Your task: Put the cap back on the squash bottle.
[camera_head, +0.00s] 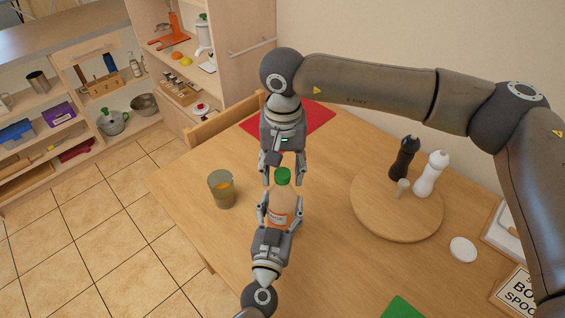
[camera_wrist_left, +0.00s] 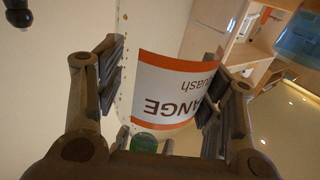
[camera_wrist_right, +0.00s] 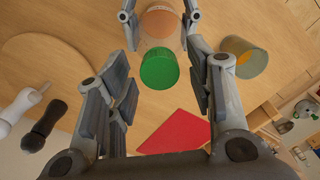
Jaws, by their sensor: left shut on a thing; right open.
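The squash bottle (camera_head: 279,207) has pale orange contents and an orange-and-white label. It stands nearly upright in the head view, with my left gripper (camera_head: 281,212) shut around its body. The label shows between the left fingers in the left wrist view (camera_wrist_left: 170,88). The green cap (camera_head: 283,175) is at the bottle's top, also seen in the right wrist view (camera_wrist_right: 158,69); I cannot tell whether it is seated or only resting. My right gripper (camera_head: 281,181) is open above, its fingers on either side of the cap, with gaps visible in its wrist view.
A glass of orange drink (camera_head: 222,190) stands left of the bottle. A round wooden board (camera_head: 380,222) with a black mill (camera_head: 404,158) and white mill (camera_head: 431,174) is at right. A red mat (camera_head: 316,120) lies behind. Bare table lies between bottle and board.

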